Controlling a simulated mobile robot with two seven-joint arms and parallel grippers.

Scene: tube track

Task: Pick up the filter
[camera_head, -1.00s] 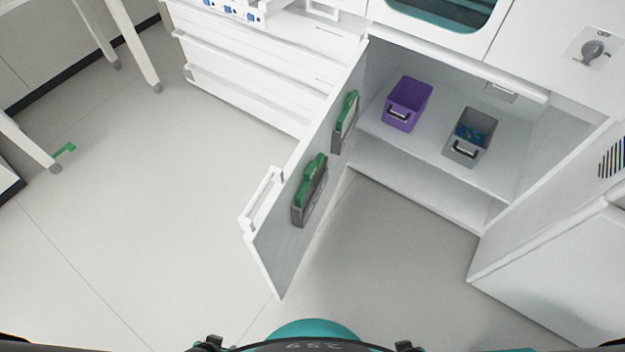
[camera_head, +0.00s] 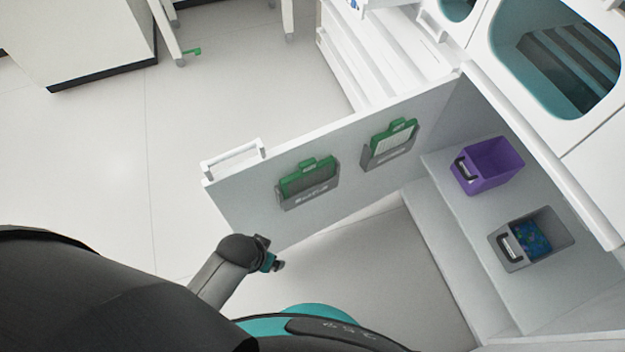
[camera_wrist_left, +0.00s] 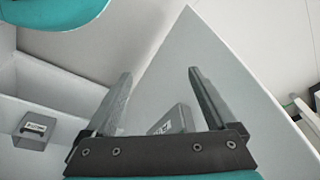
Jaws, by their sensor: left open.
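Two green-framed filters sit in grey holders on the inner face of the open door. The nearer filter (camera_head: 307,177) is at the left, in its holder (camera_head: 309,193). The farther filter (camera_head: 394,138) is toward the hinge, in its holder (camera_head: 390,154). My left gripper (camera_head: 273,263) is in front of the door's lower part, apart from both filters. In the left wrist view my left gripper (camera_wrist_left: 160,74) has its fingers apart with nothing held. A grey holder (camera_wrist_left: 172,120) shows beyond and between the fingers, partly hidden by the gripper's base. My right gripper is not in view.
The open door (camera_head: 240,200) has a white handle (camera_head: 232,160) at its free edge. The cabinet shelf (camera_head: 450,215) holds a purple bin (camera_head: 488,165) and a grey bin (camera_head: 532,240) with blue-green contents. The floor (camera_head: 200,130) left of the door is clear.

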